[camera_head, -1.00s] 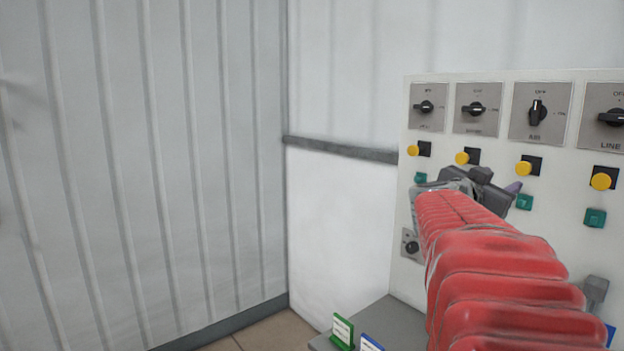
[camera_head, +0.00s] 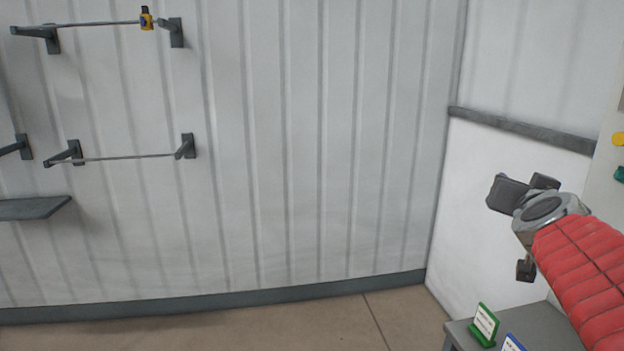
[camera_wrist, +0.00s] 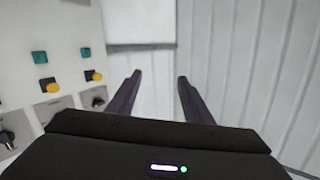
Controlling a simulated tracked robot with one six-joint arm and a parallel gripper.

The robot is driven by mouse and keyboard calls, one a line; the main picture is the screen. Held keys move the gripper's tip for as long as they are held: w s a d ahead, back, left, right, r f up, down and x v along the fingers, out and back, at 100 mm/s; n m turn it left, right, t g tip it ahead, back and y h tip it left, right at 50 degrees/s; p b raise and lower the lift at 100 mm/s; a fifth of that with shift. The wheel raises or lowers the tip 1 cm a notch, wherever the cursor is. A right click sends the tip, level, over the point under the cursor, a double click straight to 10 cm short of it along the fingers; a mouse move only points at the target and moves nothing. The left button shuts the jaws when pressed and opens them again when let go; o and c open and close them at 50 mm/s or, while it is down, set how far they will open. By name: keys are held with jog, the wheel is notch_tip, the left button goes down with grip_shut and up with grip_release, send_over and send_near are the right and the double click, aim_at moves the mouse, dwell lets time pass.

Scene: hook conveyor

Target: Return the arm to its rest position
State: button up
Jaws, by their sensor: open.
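My arm in its red sleeve reaches in from the lower right in the head view. My gripper is at its end; in the wrist view my gripper (camera_wrist: 158,88) shows two dark fingers spread apart with nothing between them. White wall is behind the fingers. The control panel (camera_wrist: 60,45), with yellow and teal buttons and rotary switches, is on the left of the wrist view, apart from the fingers. In the head view only a sliver of that panel shows at the right edge.
A grey ledge (camera_head: 462,334) with a green card holder (camera_head: 485,325) and a blue one (camera_head: 513,343) is below my arm. Wall rails (camera_head: 125,157) and a dark shelf (camera_head: 30,208) are on the left. A yellow item (camera_head: 147,19) hangs on the upper rail. The floor (camera_head: 350,320) ahead is clear.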

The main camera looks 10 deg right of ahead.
jog(key=s+a+f+n+g+y, duration=0.1)
jog(key=a+f+n+y, duration=0.25)
jog(key=a+f, duration=0.45)
jog(key=s+a+f+n+g+y, duration=0.15)
jog(key=a+f+y, duration=0.25)
jog(key=a, duration=0.8)
jog(key=s+a+f+n+g+y, duration=0.1)
jog(key=s+a+f+n+g, duration=0.2)
jog(key=s+f, duration=1.1)
jog(key=s+a+g, duration=0.1)
jog(key=a+g, duration=0.2)
jog(key=a, duration=0.2)
jog(key=shift+s+n, duration=0.3)
jog(key=shift+s, duration=0.05)
jog(key=shift+c, duration=0.5)
jog(key=shift+c, duration=1.4)
jog(key=shift+d, duration=0.1)
